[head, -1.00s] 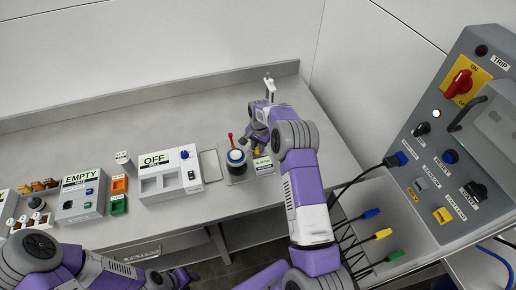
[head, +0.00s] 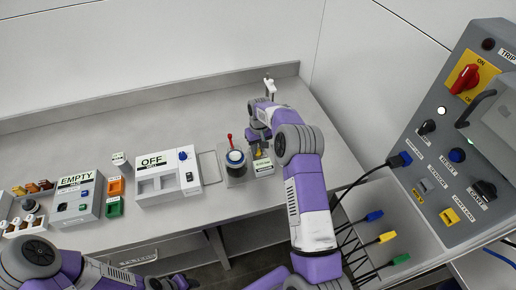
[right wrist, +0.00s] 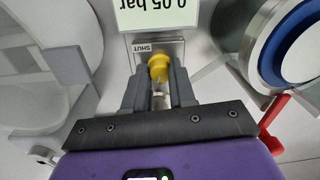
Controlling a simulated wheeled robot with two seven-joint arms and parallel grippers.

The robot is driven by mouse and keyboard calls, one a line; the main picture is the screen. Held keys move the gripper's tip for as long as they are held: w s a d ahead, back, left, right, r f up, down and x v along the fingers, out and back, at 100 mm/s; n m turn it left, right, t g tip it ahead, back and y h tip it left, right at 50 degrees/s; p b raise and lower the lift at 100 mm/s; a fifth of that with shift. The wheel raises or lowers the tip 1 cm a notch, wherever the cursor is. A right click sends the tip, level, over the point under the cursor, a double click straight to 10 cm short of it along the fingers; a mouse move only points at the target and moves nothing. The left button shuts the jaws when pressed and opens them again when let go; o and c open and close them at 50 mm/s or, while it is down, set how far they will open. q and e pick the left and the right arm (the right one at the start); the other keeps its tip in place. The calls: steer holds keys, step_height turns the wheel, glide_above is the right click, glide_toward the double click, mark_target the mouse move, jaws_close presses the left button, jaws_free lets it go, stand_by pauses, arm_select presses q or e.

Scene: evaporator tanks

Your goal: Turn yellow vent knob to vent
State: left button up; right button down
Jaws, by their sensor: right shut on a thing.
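The yellow vent knob (right wrist: 159,65) sits between the two grey fingers of my right gripper (right wrist: 160,80) in the right wrist view. The fingers are shut on it. A label reading SHUT, upside down in this view, lies beside the knob on a clear plate (right wrist: 172,48). In the head view my right gripper (head: 259,146) reaches down at the small vent unit, and the knob is mostly hidden there. My left gripper (head: 172,283) is low at the left bottom edge of the head view, small and apart from the bench things; its jaws are unclear.
A round vessel (head: 235,160) with a blue ring and a red lever (head: 230,139) stands just left of my right gripper. A display (right wrist: 160,14) reads 0.05 bar. The OFF mill box (head: 166,178) is further left. A grey control panel (head: 450,150) stands at the right.

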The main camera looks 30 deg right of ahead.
steer(key=shift+n, duration=1.9)
steer(key=c, duration=0.9)
jaws_free()
steer(key=shift+c, duration=0.2)
step_height(320, 180, up, 8)
steer(key=shift+d+f, duration=0.1)
steer(key=shift+f, duration=0.1)
